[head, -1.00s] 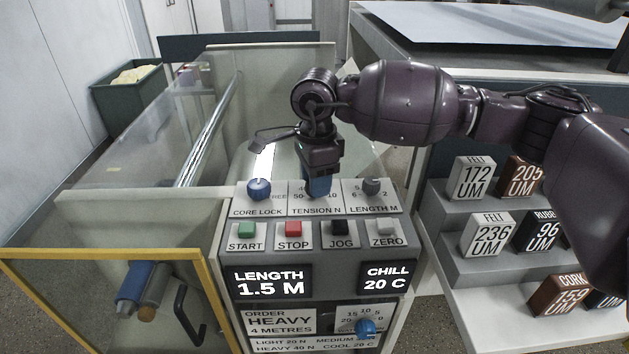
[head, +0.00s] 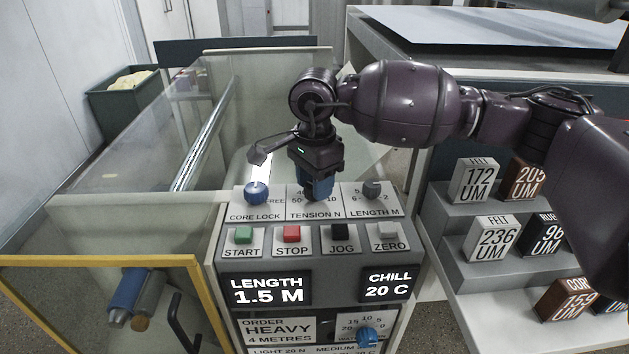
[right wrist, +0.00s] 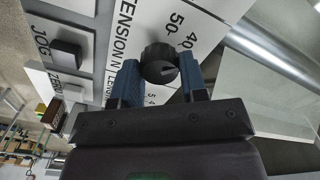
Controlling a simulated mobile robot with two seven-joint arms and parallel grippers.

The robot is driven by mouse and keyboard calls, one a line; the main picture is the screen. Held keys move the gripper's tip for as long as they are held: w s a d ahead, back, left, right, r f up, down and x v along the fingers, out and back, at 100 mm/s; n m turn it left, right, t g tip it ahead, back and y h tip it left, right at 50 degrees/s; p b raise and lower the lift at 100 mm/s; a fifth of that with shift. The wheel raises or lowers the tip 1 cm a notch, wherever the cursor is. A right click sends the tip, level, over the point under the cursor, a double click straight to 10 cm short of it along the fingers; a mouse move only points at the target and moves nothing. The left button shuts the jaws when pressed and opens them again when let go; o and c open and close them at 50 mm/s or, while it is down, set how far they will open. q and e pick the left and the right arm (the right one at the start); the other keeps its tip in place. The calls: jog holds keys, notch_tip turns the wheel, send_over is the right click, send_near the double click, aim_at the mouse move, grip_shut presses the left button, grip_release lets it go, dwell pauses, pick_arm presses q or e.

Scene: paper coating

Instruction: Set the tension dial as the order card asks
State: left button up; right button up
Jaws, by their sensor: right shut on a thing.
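The black tension dial (right wrist: 160,64) shows in the right wrist view between the blue fingers of my right gripper (right wrist: 158,84). A pale pointer mark shows on its face. The printed scale around it shows 50 and 40 near its upper side. In the head view my right gripper (head: 318,190) points down at the TENSION N plate (head: 314,215) and hides the dial. The order card (head: 280,329) on the panel front reads HEAVY, 4 METRES. The settings strip (head: 285,350) below it reads LIGHT 20 N and is cut off by the picture's edge. My left gripper is out of view.
A blue core lock knob (head: 256,193) and the length dial (head: 371,189) flank the tension dial. START, STOP (head: 292,233), JOG and ZERO buttons sit below, above displays reading 1.5 M (head: 267,290) and 20 C. Marked blocks (head: 490,238) stand on steps at the right.

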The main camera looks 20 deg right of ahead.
jog(key=o, duration=0.9)
notch_tip(320, 180, up, 11)
jog(key=shift+f+p, duration=0.1)
jog(key=shift+p, duration=0.25)
